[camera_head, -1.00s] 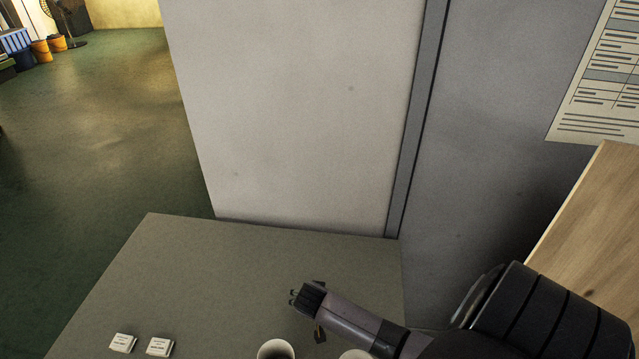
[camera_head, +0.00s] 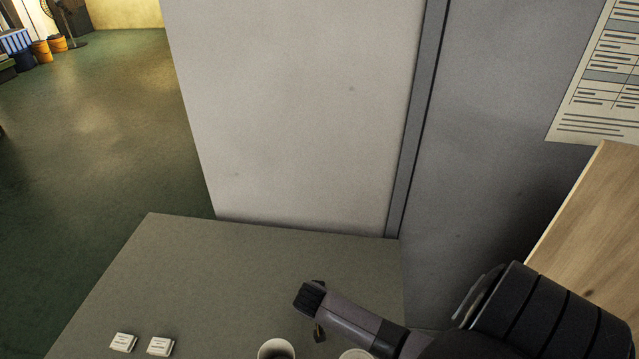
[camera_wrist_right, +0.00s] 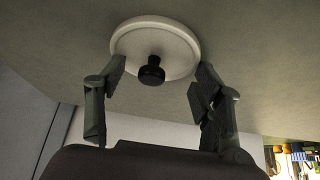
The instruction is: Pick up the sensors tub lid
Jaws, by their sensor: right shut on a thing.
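A round white lid (camera_wrist_right: 126,44) with a black knob (camera_wrist_right: 151,72) shows in the right wrist view, against a grey-green surface. My right gripper (camera_wrist_right: 159,82) has one finger on each side of the lid, shut on it at its rim. I cannot tell whether the lid touches the surface behind it. In the head view my right arm reaches in from the right over the grey table, and the lid cannot be made out there. My left gripper is in neither view.
The grey table (camera_head: 230,275) is clear in its middle and far part. Two small white labelled blocks (camera_head: 123,342) (camera_head: 160,346) lie at the near left. A white cup-like container (camera_head: 276,349) and another white rim (camera_head: 356,354) show at the bottom edge. A pale panel (camera_head: 290,110) stands behind.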

